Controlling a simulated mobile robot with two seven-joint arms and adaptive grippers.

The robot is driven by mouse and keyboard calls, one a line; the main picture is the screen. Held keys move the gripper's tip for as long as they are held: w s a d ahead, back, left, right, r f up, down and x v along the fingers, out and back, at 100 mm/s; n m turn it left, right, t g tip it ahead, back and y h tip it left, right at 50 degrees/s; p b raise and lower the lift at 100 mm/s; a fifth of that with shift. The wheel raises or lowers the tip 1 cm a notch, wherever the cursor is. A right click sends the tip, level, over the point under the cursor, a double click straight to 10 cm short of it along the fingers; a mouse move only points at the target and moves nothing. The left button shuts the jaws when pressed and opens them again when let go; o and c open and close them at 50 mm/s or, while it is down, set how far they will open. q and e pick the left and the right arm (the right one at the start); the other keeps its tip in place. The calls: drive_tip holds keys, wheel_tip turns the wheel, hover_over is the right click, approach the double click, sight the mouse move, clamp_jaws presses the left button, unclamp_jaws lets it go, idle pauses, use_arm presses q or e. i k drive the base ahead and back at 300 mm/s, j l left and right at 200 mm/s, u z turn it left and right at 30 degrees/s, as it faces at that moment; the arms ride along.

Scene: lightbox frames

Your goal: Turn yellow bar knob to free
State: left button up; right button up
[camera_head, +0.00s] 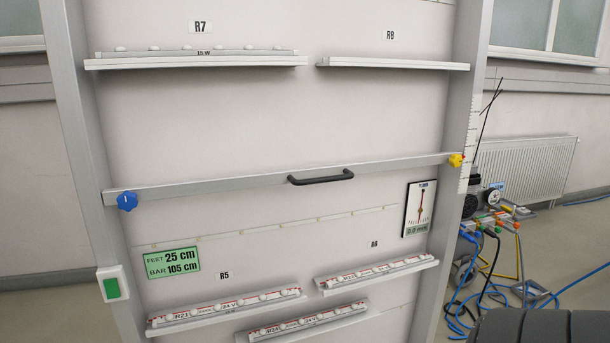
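The yellow bar knob (456,160) sits at the right end of a grey horizontal bar (230,186), against the right post of the frame. A blue knob (127,201) sits at the left end of the bar. A black handle (321,177) is fixed near the bar's middle. Neither gripper is in view.
Shelves with light strips (225,309) sit below the bar, and more ledges (195,61) above. A green switch (112,288) is on the left post. A gauge (420,208) hangs at right. Equipment with blue hoses (490,230) stands right of the frame.

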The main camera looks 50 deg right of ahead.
sight(455, 160)
drive_tip(key=l+z, duration=0.15)
drive_tip(key=z, duration=1.45)
drive_tip(key=k+l, duration=0.05)
